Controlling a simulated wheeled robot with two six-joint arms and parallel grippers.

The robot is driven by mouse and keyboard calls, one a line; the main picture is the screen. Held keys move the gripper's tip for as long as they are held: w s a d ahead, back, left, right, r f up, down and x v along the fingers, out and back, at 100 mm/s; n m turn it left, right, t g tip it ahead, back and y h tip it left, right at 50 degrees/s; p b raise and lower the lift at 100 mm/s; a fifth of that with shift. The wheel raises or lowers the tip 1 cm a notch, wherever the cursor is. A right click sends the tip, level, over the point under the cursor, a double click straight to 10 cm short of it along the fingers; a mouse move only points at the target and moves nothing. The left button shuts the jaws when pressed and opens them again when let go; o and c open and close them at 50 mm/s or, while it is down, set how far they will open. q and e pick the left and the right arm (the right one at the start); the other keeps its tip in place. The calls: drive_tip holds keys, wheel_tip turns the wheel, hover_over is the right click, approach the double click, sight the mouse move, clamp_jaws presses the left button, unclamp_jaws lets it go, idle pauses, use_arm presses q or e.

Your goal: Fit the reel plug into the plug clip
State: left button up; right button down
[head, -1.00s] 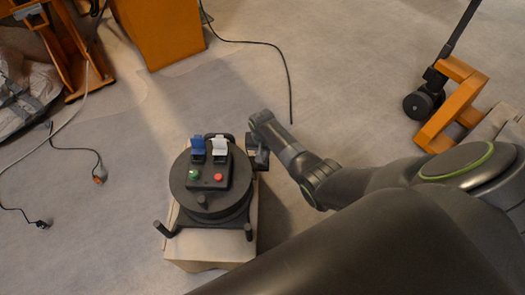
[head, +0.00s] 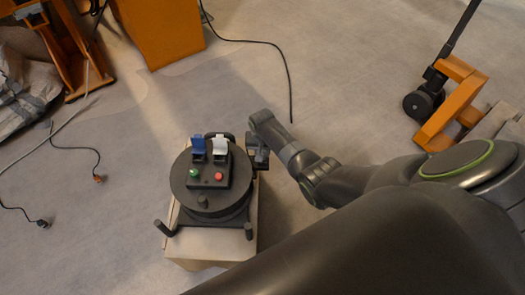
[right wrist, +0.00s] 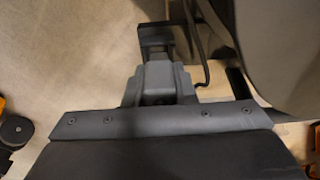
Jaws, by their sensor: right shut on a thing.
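The black cable reel (head: 207,207) stands on a pale box (head: 215,250). Its top panel has a blue lid, a white lid, a green button and a red button. My right gripper (head: 260,152) is at the reel's right side, close to its rim. In the right wrist view the gripper (right wrist: 157,45) is shut on a small dark piece, apparently the reel plug, mostly hidden by the jaws. A thin dark cable (right wrist: 205,60) runs beside it. I cannot make out the plug clip or whether the plug touches it. My left gripper is out of view.
An orange pallet jack (head: 455,105) stands at the right. An orange cabinet (head: 160,30) is at the top. Loose cables (head: 97,165) lie on the floor at the left and behind the reel. The floor around the box is otherwise mostly clear.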

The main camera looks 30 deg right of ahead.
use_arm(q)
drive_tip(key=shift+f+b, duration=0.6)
use_arm(e)
drive_tip(key=shift+f, duration=0.9)
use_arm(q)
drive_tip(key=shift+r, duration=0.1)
use_arm(e)
drive_tip(key=shift+r, duration=0.1)
